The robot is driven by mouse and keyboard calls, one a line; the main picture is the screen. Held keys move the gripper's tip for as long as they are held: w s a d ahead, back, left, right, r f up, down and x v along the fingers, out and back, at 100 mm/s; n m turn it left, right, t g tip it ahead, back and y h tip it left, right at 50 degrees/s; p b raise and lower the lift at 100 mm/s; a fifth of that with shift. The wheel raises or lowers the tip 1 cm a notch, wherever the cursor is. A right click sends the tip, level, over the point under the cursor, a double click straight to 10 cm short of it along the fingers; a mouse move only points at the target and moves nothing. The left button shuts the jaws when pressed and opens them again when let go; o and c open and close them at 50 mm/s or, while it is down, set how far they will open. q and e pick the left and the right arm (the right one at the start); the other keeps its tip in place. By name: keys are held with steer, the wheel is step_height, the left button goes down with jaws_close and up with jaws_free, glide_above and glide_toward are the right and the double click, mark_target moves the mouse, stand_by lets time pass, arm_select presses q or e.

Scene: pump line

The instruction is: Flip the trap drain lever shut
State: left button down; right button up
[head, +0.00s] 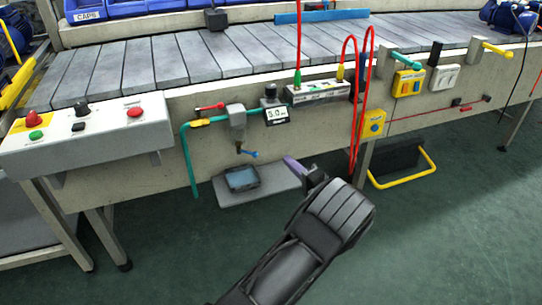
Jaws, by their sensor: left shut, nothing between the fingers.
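A small blue lever (250,154) sticks out to the right, sloping slightly down, at the bottom of a grey trap body (237,122) on the front of the conveyor frame. I take it for the trap drain lever. My left gripper (288,160) is just right of the lever in the picture, with its purple-tipped fingers shut and empty, pointing up and left toward it. A gap shows between the fingertips and the lever. My right gripper is not in view.
A red lever (209,107) and a green pipe (187,155) are left of the trap. A gauge (276,115) is to its right. Red hoses (353,130) hang right of my gripper. A grey shelf (268,184) with a dark-screened device (241,179) lies below.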

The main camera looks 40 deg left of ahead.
mark_target(247, 152)
arm_select(q)
steer(key=a+b, duration=0.4)
steer(key=a, duration=0.5)
steer(key=shift+s+a, duration=0.3)
steer(key=shift+s, duration=0.05)
stand_by(0.4)
steer(key=shift+s+d+f+m+t+p, duration=0.1)
steer(key=shift+s+m+t+p, duration=0.1)
steer(key=shift+m+t+p, duration=0.25)
